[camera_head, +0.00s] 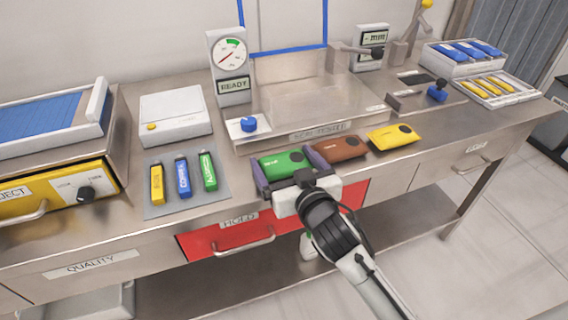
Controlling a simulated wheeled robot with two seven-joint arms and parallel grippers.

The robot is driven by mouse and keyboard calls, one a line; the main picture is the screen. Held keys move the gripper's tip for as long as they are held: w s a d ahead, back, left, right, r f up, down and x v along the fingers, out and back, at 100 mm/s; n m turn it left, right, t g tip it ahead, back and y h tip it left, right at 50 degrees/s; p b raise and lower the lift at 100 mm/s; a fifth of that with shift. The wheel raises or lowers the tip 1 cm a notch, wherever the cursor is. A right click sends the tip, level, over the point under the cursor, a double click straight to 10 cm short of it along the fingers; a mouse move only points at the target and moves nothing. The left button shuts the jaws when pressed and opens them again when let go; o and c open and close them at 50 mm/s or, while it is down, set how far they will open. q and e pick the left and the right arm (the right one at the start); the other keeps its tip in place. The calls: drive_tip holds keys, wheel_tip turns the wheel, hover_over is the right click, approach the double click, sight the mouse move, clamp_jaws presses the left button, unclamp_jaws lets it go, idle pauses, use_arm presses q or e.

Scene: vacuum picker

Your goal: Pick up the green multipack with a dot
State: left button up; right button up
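The green multipack (280,165) lies near the front edge of the steel bench, with pale lettering and a dark round dot at its right end. My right gripper (287,170) reaches in from the front, with one purple finger at each side of the green pack. I cannot tell whether the fingers press on it or stand slightly apart. The pack looks to be at bench level. My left gripper is not in view.
A brown pack (336,149) lies close beside the right finger, and a yellow pack (390,138) is farther right. Behind stands the tester plate (320,105) with a blue knob (249,124) and a gauge (230,55). Slim yellow, blue and green sticks lie on a grey mat (219,160).

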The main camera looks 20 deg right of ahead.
drive_tip(key=shift+c, duration=1.1)
wheel_tip(320, 180, up, 10)
drive_tip(key=shift+f+p, duration=0.1)
drive_tip(key=shift+p, duration=0.6)
drive_tip(key=s+d+f, duration=0.1)
drive_tip(key=s+d, duration=0.3)
drive_tip(key=s, duration=0.9)
drive_tip(key=shift+f+h, duration=0.3)
drive_tip(key=r, duration=0.2)
hover_over(284, 160)
drive_tip(key=shift+w, duration=0.1)
drive_tip(key=shift+f, duration=0.1)
